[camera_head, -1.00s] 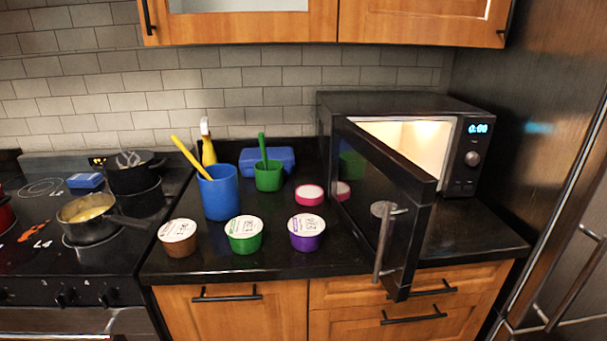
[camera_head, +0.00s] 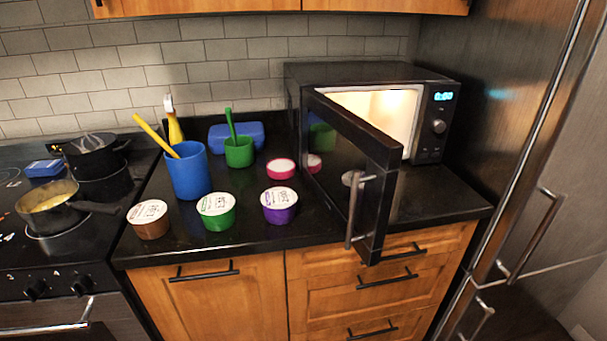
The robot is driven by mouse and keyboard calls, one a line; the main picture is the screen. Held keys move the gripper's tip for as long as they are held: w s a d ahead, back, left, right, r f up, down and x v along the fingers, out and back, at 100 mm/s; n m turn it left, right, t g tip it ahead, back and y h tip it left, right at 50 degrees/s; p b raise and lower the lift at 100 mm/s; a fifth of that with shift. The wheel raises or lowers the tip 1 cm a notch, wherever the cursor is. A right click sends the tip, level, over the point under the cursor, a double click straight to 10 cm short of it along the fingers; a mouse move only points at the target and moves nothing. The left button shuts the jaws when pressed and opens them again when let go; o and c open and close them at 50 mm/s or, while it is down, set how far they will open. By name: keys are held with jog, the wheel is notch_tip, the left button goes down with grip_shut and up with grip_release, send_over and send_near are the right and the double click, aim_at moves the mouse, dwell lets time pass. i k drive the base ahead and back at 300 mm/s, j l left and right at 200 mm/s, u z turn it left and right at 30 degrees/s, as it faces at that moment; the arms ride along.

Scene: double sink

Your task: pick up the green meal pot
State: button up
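The green meal pot (camera_head: 217,218) is a small round tub with a white printed lid. It stands upright near the front edge of the black counter. A brown pot (camera_head: 149,220) stands to its left and a purple pot (camera_head: 279,212) to its right, each apart from it. My gripper does not show in the head view.
A blue cup (camera_head: 187,175) with a yellow utensil stands just behind the pots. A green cup (camera_head: 239,153), a blue box (camera_head: 250,134) and a pink tub (camera_head: 281,168) are farther back. The open microwave door (camera_head: 345,170) juts forward on the right. The stove holds pans (camera_head: 50,207) at left.

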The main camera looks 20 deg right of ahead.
aim_at(218, 211)
jog(key=i+j+z, duration=0.15)
jog(key=i, duration=0.3)
jog(key=i+j+z, duration=0.2)
jog(key=i+j, duration=0.15)
jog(key=i, duration=0.1)
